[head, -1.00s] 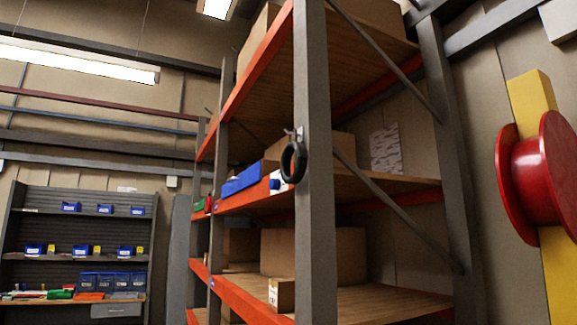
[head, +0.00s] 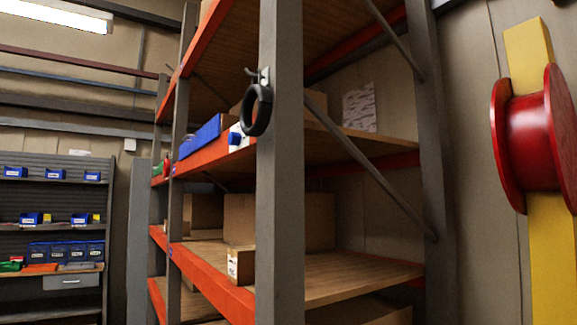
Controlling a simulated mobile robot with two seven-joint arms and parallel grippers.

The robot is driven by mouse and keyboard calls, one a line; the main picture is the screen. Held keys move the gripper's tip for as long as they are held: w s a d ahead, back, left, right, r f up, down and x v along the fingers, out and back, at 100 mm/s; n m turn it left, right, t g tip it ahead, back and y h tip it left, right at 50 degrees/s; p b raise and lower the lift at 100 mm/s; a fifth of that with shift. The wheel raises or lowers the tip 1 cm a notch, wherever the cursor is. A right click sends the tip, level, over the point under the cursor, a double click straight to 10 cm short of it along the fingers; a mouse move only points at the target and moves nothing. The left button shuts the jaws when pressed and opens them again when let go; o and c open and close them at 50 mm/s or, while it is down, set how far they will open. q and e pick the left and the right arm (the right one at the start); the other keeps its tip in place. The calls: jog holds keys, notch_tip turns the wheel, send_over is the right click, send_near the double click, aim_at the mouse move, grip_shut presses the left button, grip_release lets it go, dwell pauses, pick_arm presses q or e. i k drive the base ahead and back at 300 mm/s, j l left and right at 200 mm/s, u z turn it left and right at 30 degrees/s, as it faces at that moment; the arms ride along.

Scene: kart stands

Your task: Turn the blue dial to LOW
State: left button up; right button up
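A small blue round knob (head: 235,138), which looks like the blue dial, sits on a white plate (head: 246,129) at the front edge of the middle shelf. A grey upright and a black ring (head: 257,110) hanging on it stand just to the right of the plate and partly cover it. The dial's markings and setting are too small to read. Neither of my grippers is in view.
The tall rack has orange beams (head: 205,282), wooden shelves and cardboard boxes (head: 280,222). A long blue object (head: 201,136) lies left of the dial. A red spool (head: 533,139) on a yellow post stands right. A bin-filled workbench (head: 55,235) is far left.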

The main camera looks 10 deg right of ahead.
aim_at(233, 138)
jog(key=i+z, duration=0.35)
jog(key=i, duration=0.75)
